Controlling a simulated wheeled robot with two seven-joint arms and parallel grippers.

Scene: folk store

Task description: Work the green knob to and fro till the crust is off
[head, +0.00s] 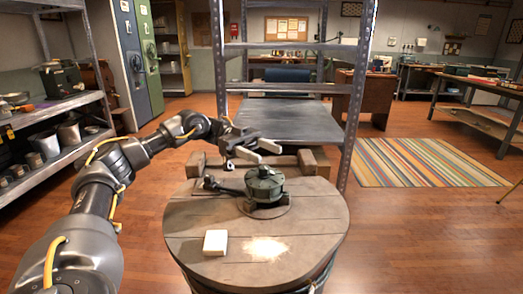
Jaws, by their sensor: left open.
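A dark green, round metal fitting (265,188) stands on the round wooden top of a barrel-like stand (190,222), with a short stub on its top. It is the only thing that could carry the green knob, and I cannot make out a crust on it. A dark lever or pipe (228,189) runs from it to the left. My left gripper (271,153) is open and empty, with its pale fingertips above and just behind the fitting, apart from it as far as I can tell. My right gripper is not in view.
A white block (215,242) and a patch of pale powder (265,248) lie on the front of the wooden top. A metal shelf rack (352,120) stands close behind the stand. Another loaded shelf (70,107) is at left. The floor at right, with a striped rug (430,162), is clear.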

